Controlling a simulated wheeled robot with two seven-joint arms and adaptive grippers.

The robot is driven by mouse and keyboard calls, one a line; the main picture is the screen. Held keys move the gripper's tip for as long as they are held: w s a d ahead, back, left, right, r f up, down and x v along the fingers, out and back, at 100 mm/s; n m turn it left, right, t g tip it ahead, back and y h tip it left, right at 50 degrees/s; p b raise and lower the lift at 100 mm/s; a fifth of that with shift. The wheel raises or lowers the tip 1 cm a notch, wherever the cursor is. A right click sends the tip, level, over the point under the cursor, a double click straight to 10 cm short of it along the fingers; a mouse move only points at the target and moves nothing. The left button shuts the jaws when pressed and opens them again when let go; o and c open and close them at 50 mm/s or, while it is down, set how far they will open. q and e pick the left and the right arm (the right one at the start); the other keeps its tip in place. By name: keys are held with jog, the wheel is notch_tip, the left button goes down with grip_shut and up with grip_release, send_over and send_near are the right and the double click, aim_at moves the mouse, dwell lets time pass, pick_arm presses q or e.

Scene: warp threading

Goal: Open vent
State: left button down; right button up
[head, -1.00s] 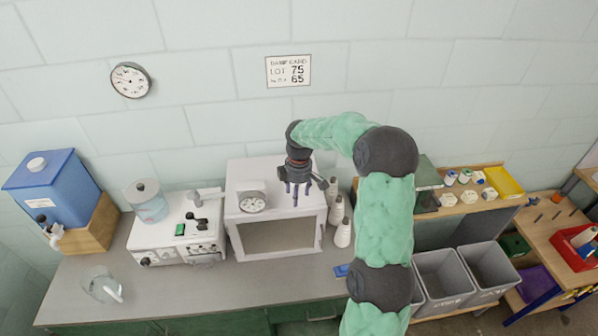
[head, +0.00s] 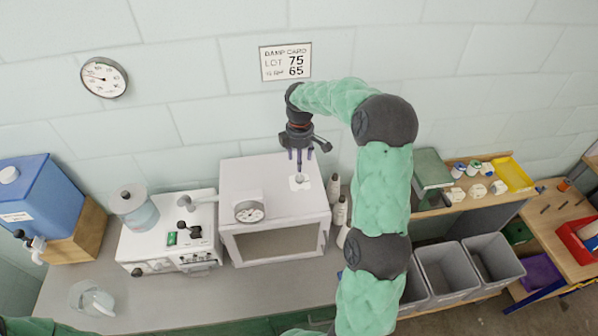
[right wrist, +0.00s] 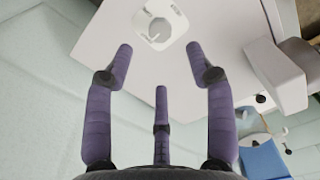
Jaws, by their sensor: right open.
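The vent is a small round knob on a pale square plate (head: 299,182) on top of the white box-shaped chamber (head: 262,190). In the right wrist view the vent plate with its knob (right wrist: 160,24) lies just beyond my fingertips, with markings around it. My right gripper (head: 299,150) points down above the plate in the head view. It is open, and its purple fingers (right wrist: 160,60) are spread with nothing between them. They appear apart from the knob. Of my left arm, only a green part shows at the bottom left edge of the head view; its gripper is not visible.
A round gauge (head: 249,212) stands on the chamber's front left. A white machine (head: 172,235) is to its left, and white cones (head: 340,210) stand to its right. Grey bins (head: 448,272) are at right.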

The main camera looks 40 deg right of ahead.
aim_at(299, 177)
notch_tip(299, 177, down, 8)
jog(key=shift+f+p, duration=0.25)
jog(key=shift+p, duration=0.35)
grip_shut()
grip_release()
jog(key=shift+r, duration=0.15)
notch_tip(299, 177, up, 12)
dwell(0.4)
